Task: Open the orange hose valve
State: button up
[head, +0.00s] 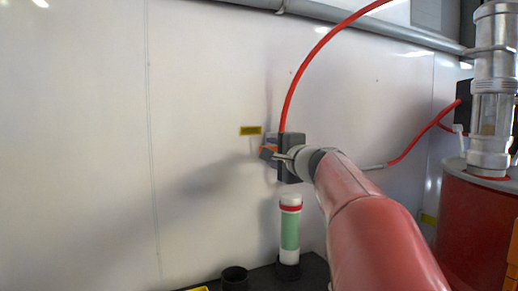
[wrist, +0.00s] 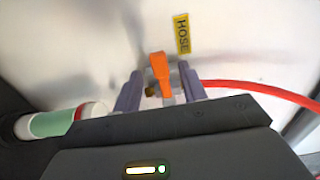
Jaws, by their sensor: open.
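The orange hose valve handle (wrist: 159,68) shows in the wrist view in front of the white wall, with a small brass-coloured part beside its lower end. My gripper (wrist: 161,83) is open, with one grey finger on each side of the handle; I cannot tell whether either finger touches it. The rest of the valve is hidden behind my gripper.
A yellow HOSE label (wrist: 182,33) is on the wall. A red hose (head: 304,67) runs up from the valve area. A green and white cylinder (head: 290,230) with a red band stands below my gripper. A red tank (head: 477,215) is at the right.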

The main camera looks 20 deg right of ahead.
jog(key=w, duration=0.4)
jog(key=shift+w+a+p, duration=0.1)
jog(key=shift+p, duration=0.3)
grip_shut()
